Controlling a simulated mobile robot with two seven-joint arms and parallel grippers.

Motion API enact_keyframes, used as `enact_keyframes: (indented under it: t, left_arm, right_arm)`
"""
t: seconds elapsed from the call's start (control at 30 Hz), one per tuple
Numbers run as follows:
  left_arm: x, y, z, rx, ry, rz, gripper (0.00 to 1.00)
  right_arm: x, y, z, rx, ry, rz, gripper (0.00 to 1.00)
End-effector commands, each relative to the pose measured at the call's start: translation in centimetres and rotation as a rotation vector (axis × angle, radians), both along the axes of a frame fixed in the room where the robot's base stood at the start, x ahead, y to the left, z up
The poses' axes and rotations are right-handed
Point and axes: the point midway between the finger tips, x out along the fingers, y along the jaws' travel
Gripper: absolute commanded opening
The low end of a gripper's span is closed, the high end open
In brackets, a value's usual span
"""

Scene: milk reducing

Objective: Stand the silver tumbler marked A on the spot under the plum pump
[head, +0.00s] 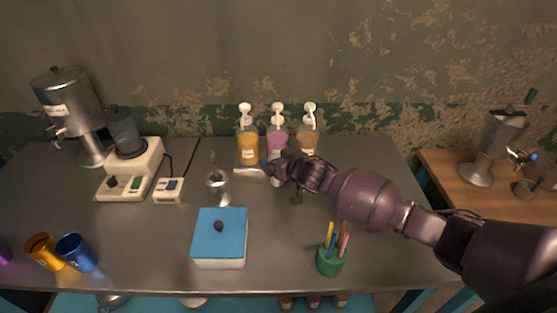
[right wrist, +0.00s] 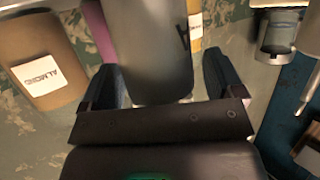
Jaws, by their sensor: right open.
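The silver tumbler marked A (right wrist: 150,50) fills the middle of the right wrist view, between the two fingers of my right gripper (right wrist: 165,85). The fingers are open, one on each side of it. In the head view the right gripper (head: 278,168) is in front of the plum pump bottle (head: 277,137), and covers most of the tumbler, whose lower part (head: 276,182) shows. The plum bottle is the middle one of three pump bottles. Whether the tumbler stands exactly on its spot is hidden by the gripper. My left gripper is not in view.
An amber pump bottle (head: 248,148) and a tan one (head: 308,142) flank the plum one. A glass with a spoon (head: 217,187), a blue-lidded box (head: 220,238) and a green pen cup (head: 330,260) stand nearby.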

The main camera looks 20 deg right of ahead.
Motion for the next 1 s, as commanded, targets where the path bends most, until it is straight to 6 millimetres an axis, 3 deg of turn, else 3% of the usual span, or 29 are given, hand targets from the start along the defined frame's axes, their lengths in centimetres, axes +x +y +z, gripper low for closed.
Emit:
enact_keyframes:
  t: [0.27, 0.73, 1.0]
  left_arm:
    - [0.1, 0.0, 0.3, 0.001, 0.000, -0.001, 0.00]
    - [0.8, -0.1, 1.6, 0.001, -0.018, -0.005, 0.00]
    - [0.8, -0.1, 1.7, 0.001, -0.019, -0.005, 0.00]
  right_arm:
    - [-1.1, -0.5, 0.7, 0.000, 0.000, 0.000, 0.87]
    - [-7.8, -2.5, 3.2, 0.000, 0.001, 0.000, 0.87]
    - [-10.3, -3.3, 4.2, 0.000, 0.000, 0.000, 0.87]
